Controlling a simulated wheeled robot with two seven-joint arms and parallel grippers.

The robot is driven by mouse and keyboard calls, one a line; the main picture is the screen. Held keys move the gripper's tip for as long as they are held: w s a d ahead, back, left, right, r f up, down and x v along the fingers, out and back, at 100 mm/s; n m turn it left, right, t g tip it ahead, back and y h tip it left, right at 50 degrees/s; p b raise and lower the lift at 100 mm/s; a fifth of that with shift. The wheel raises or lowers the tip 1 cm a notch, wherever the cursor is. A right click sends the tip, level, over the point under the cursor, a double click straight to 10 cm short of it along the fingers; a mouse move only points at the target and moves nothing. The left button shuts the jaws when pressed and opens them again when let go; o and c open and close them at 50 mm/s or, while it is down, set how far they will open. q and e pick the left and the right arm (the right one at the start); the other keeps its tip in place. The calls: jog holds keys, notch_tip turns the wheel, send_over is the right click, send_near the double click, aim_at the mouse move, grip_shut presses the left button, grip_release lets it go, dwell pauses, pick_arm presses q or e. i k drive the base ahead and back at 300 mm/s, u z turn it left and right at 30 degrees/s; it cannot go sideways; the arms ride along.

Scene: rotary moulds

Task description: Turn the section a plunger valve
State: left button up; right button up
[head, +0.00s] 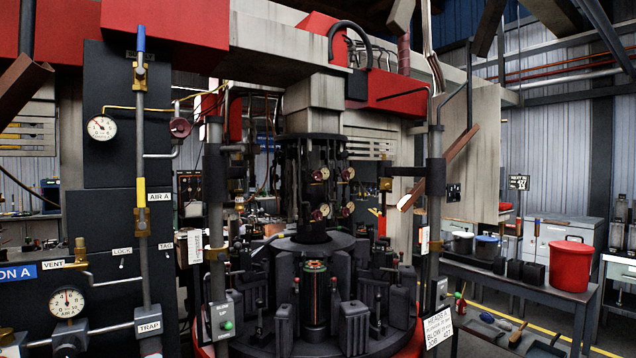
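A dark panel stands at the left with a vertical grey pipe on it. A valve with a yellow lever (141,192) sits on this pipe beside a label "AIR A" (159,197); the lever points up along the pipe. A valve with a blue lever (141,38) sits higher on the same pipe, its lever also upright. A small brass valve (80,250) is by the "VENT" label (53,265). I cannot read a plunger label on any of these. A blue sign ending in "ON A" (18,273) is cut by the left edge. Neither gripper shows.
Round gauges (102,128) and (67,302) are on the panel. A dark rotary mould machine (312,250) fills the middle, with posts (217,230) in front. At the right, a bench (520,290) holds a red bucket (570,266) and pots. Tools lie below.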

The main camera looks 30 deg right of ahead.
aim_at(344, 175)
jog(key=z, duration=1.3)
